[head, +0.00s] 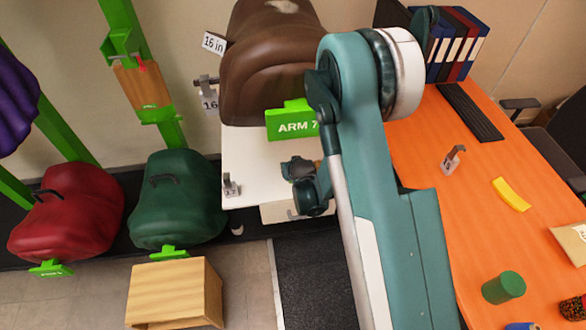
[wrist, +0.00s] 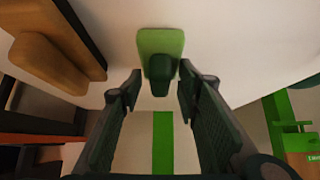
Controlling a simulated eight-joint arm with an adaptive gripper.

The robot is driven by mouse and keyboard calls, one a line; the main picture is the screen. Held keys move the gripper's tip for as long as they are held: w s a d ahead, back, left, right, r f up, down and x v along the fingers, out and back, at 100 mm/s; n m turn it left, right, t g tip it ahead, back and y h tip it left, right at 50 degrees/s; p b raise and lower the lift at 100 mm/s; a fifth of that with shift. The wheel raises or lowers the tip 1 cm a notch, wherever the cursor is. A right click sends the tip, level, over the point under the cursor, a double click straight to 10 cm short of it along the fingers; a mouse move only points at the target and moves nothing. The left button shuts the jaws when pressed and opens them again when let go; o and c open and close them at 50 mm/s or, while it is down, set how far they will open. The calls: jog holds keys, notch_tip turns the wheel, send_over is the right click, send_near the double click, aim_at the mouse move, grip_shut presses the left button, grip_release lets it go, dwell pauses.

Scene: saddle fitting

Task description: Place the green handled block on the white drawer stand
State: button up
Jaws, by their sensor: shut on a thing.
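The green handled block (wrist: 161,42) shows in the wrist view as a light green slab with a dark green handle (wrist: 160,75). The handle sits between the fingertips of my gripper (wrist: 160,88), which is shut on it. In the head view my gripper (head: 292,168) is over the white drawer stand (head: 255,165), and I cannot make out the block there. The arm hides the stand's right part. Whether the block touches the stand is not clear.
A grey hooked block (head: 231,186) stands at the stand's left edge. A brown saddle (head: 275,65) and a green "ARM 7" sign (head: 290,123) are just behind. A green saddle (head: 175,200) hangs to the left. The orange desk (head: 430,150) is to the right.

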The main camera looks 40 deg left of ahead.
jog(key=shift+f, duration=0.2)
jog(key=o, duration=1)
jog(key=shift+r, duration=0.1)
jog(key=shift+r, duration=0.2)
jog(key=shift+p+v, duration=0.7)
jog(key=shift+v, duration=5.25)
jog(key=shift+f, duration=0.1)
